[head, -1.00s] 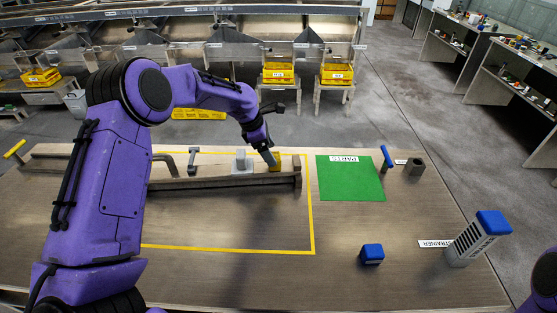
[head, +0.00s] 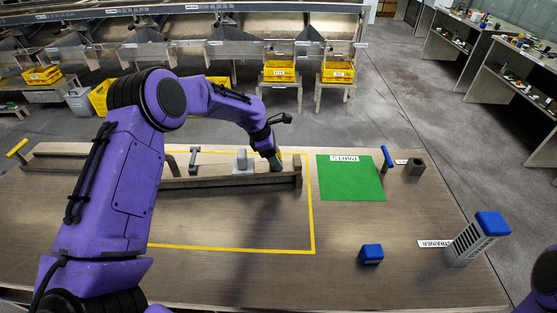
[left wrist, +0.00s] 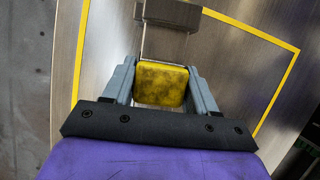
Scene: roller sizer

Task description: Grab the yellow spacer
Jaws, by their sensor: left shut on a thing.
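The yellow spacer (left wrist: 162,85) is a worn, dark-smudged block in the left wrist view. My left gripper (left wrist: 161,75) is shut on it, with one grey finger on each side. In the head view my left gripper (head: 274,162) points down near the right end of the long dark roller frame (head: 225,182), and it largely hides the spacer. I cannot tell whether the spacer touches the frame or table. My right gripper is out of view; only a piece of my right arm shows at the lower right edge.
A grey block (head: 242,163) stands left of my gripper. A green mat (head: 350,180) lies to the right, with a blue-handled tool (head: 387,158) and a dark hollow block (head: 415,168) beyond. A blue block (head: 371,254) and a blue-topped strainer (head: 475,240) stand at front right.

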